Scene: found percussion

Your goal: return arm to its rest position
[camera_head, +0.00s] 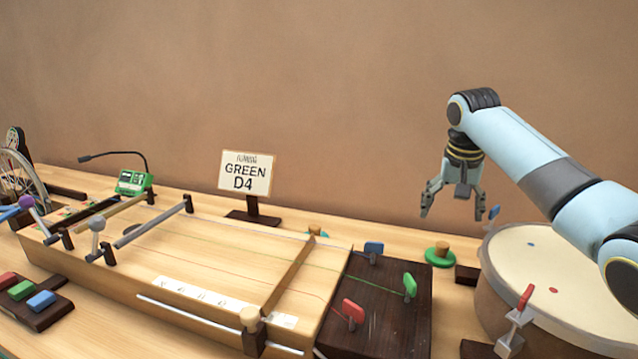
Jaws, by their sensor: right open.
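My right arm comes in from the right in the head view. My right gripper (452,202) hangs from it with the fingers pointing down. Its fingers are spread and nothing is between them. It is in the air above the back of the table, near a green disc with a wooden knob (438,257) and the drum's left rim. It looks apart from both. My left arm and left gripper are not in the picture.
A round drum (545,260) stands under my right arm, with a red-handled clamp (518,318). A long wooden string box (200,270) has blue, green and red pegs at its dark end (385,315). A "GREEN D4" sign (245,172) and a green device (133,182) stand behind.

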